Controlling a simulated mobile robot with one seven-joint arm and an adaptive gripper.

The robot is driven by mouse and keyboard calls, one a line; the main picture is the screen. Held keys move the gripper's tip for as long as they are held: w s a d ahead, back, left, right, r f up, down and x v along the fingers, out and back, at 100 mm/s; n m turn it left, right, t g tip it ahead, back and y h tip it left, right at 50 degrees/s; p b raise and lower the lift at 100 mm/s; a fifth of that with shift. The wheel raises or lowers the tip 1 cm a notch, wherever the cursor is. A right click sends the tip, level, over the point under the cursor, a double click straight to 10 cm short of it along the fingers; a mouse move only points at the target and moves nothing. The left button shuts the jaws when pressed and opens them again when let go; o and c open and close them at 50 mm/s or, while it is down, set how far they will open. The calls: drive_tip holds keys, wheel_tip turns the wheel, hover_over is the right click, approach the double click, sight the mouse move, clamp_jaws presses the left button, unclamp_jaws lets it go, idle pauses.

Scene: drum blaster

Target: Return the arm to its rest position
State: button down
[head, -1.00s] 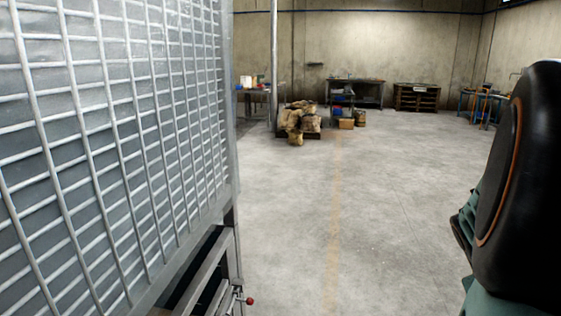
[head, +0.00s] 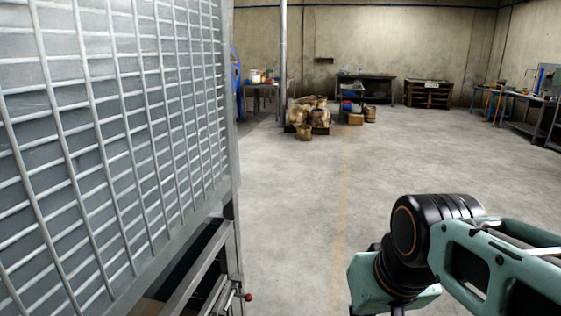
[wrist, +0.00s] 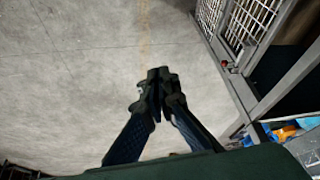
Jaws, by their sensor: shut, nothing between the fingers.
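My gripper (wrist: 158,82) shows in the wrist view, its two fingers together with nothing between them. It hangs over bare concrete floor, to the left of the caged machine's frame, and touches nothing that I can see. In the head view my arm (head: 420,245) is folded low at the right, with a black joint and green links. The gripper itself is not seen in the head view.
A grey machine with a wire-mesh guard (head: 120,130) fills the left of the head view. A red-knobbed lever (head: 248,297) sticks out from its frame. Sacks (head: 308,115) and workbenches (head: 365,88) stand far back. The floor (head: 290,220) between is clear.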

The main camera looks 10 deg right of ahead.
drive_tip(key=a+r+n+p, duration=0.1)
drive_tip(key=a+r, duration=0.2)
drive_tip(key=a, duration=0.2)
wheel_tip(320, 180, up, 20)
drive_tip(key=p, duration=2)
drive_tip(key=shift+s+f+t, duration=0.25)
drive_tip(key=shift+s+t, duration=0.15)
drive_tip(key=shift+s, duration=0.05)
